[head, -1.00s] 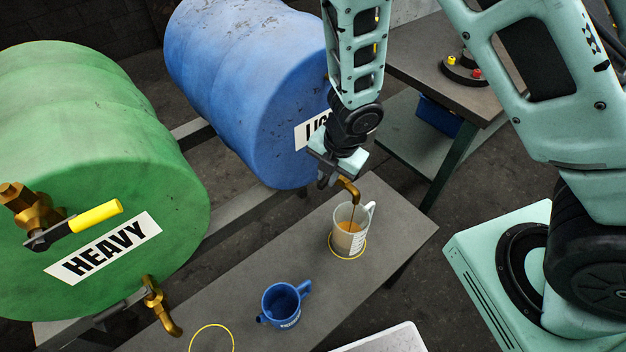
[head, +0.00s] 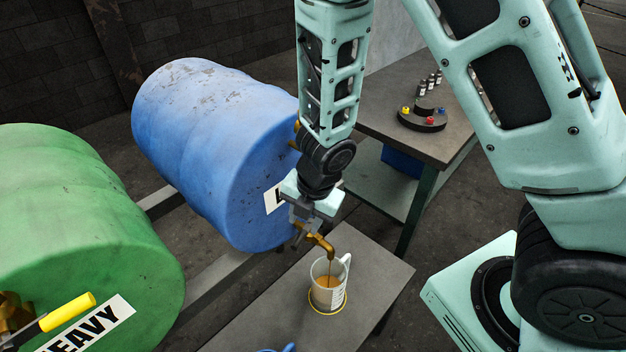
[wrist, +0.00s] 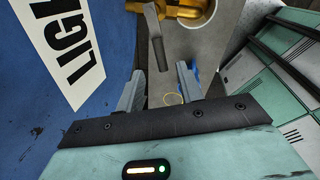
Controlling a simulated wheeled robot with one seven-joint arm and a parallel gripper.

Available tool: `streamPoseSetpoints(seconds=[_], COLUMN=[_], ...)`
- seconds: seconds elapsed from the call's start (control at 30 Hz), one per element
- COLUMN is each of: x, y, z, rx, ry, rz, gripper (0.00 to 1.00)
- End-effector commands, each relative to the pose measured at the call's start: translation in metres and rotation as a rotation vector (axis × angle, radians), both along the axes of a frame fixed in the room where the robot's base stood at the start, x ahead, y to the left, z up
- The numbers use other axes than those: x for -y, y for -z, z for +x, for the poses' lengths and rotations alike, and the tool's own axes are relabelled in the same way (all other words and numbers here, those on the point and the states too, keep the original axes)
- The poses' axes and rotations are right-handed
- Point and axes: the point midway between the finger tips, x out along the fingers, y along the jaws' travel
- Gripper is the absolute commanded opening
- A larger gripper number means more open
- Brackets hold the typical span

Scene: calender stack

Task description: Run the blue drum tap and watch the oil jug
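The blue drum (head: 190,140) lies on its side, with a white label partly hidden by my arm. Its brass tap (head: 320,241) lets a thin stream of amber oil fall into the clear oil jug (head: 336,270). The jug stands upright inside a yellow ring (head: 313,305) and is partly filled; I cannot read its marks. My gripper (head: 300,232) is at the tap. In the wrist view my gripper (wrist: 160,72) has its fingers apart, with the dark tap lever (wrist: 157,42) reaching toward the gap between them. No grip on the lever shows.
The green drum (head: 80,215), with a yellow-handled valve (head: 68,312), is at the left. A blue jug (head: 285,349) is barely in view at the bottom edge. A side table (head: 385,120) holds a round stand with coloured buttons (head: 422,120) and small bottles.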

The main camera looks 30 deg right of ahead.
Motion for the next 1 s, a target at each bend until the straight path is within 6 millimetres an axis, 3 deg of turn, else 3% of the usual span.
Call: streamPoseSetpoints(seconds=[0.03, 0.1, 0.4, 0.63, 1.0], x=[0.002, 0.004, 0.011, 0.013, 0.014], y=[-0.022, -0.038, -0.091, -0.109, -0.11], z=[-0.001, -0.004, -0.013, -0.016, -0.017], rx=[0.002, 0.002, 0.0, 0.0, 0.0], ry=[0.001, 0.002, 0.001, 0.0, 0.0], rz=[0.003, 0.001, 0.0, 0.0, 0.0], gripper=[0.37, 0.37, 0.37, 0.37, 0.37])
